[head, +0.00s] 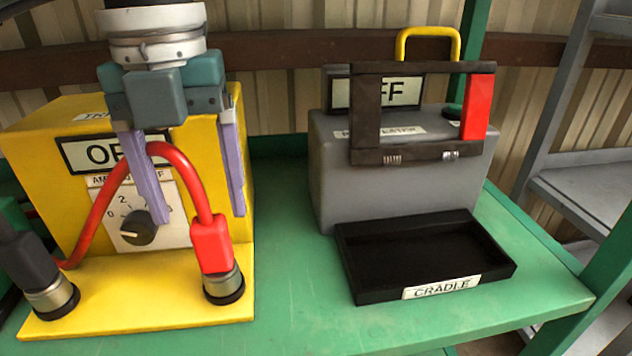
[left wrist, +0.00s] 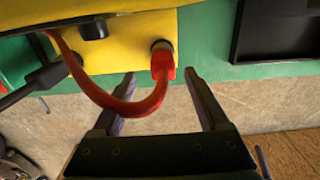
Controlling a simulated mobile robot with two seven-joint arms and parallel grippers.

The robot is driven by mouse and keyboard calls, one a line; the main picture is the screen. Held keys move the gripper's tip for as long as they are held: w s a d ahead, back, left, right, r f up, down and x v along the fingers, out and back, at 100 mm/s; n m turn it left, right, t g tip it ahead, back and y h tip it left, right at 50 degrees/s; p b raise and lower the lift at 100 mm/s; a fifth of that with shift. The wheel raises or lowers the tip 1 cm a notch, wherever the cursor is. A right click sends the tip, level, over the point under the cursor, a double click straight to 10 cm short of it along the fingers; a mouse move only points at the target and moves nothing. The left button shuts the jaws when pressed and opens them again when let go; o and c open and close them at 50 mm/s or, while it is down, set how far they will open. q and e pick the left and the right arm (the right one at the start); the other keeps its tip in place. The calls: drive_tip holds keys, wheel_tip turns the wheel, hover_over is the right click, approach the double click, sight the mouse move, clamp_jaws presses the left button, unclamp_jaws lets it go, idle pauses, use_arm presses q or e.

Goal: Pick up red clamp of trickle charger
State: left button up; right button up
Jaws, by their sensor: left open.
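The yellow trickle charger (head: 105,295) stands at the left of the green bench, with an "OFF" sign and a dial. Its red clamp (head: 211,246) sits upright on a dark-based metal post at the front right of the yellow base, a red cable arching from its top. The red clamp also shows in the left wrist view (left wrist: 162,62). A black clamp (head: 32,268) sits on a similar post at the left. My left gripper (head: 200,215) is open and empty, its purple fingers pointing down above the red clamp. In the left wrist view, the clamp lies beyond the fingertips, between their lines.
A grey box tester (head: 335,185) with a dark frame and red grip stands right of the charger. A black tray labelled "CRADLE" (head: 375,297) lies before it. Bare green bench (head: 290,290) separates charger and tray. Grey shelving (head: 585,185) stands at the right.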

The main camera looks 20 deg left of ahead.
sight(207, 221)
use_arm(q)
drive_tip(key=shift+s+f, duration=0.2)
drive_tip(key=shift+f, duration=0.4)
drive_tip(key=f, duration=0.2)
drive_tip(key=f+b, duration=0.1)
drive_tip(key=f, duration=0.1)
drive_tip(key=shift+w+d+f, duration=0.2)
drive_tip(key=shift+f, duration=0.1)
use_arm(e)
drive_tip(key=shift+s+f, duration=0.2)
drive_tip(key=shift+f, duration=0.25)
drive_tip(key=shift+s+f, duration=0.2)
drive_tip(key=shift+f, duration=0.25)
use_arm(q)
drive_tip(key=shift+w, duration=0.1)
drive_tip(key=shift+c, duration=0.2)
drive_tip(key=shift+c, duration=0.8)
clamp_jaws()
use_arm(e)
drive_tip(key=shift+w, duration=0.1)
